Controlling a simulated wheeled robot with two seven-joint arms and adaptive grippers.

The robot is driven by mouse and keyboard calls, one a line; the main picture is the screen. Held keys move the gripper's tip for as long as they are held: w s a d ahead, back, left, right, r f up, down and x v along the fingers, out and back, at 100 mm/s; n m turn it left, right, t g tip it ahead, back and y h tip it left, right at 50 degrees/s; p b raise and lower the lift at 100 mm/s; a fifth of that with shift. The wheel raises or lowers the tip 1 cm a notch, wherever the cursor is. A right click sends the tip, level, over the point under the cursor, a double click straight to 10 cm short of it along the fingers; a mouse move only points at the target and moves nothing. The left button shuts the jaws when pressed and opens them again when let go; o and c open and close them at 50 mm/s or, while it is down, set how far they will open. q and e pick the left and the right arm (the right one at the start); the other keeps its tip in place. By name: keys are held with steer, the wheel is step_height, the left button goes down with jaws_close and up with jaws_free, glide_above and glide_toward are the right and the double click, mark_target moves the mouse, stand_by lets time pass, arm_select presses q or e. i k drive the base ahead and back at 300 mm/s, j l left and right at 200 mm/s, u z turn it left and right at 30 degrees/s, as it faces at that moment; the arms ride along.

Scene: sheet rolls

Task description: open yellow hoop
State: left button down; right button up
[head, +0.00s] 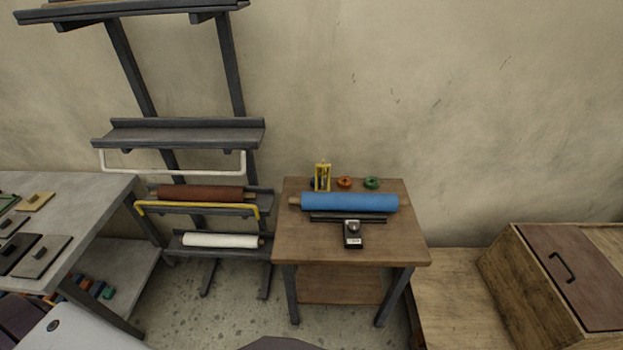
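A yellow hoop (197,209) runs across the front of a lower shelf of the dark metal rack (187,134). Its bar lies low along the shelf edge, in front of a brown roll (200,193). A white hoop (172,172) of similar shape hangs at the front of the shelf above. A white roll (220,240) lies on the shelf below the yellow hoop. Neither gripper shows in the head view.
A wooden table (350,247) right of the rack holds a blue roll (350,202), a small dark device (353,236) and small coloured items. A grey bench (95,200) stands left. A wooden box (545,285) stands right. Floor between bench and table is clear.

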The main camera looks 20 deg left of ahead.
mark_target(322, 171)
steer(key=i+j+z, duration=0.1)
steer(key=i+j, duration=0.3)
steer(key=i+j+z, duration=0.1)
steer(key=i+j, duration=0.25)
steer(key=j, duration=0.15)
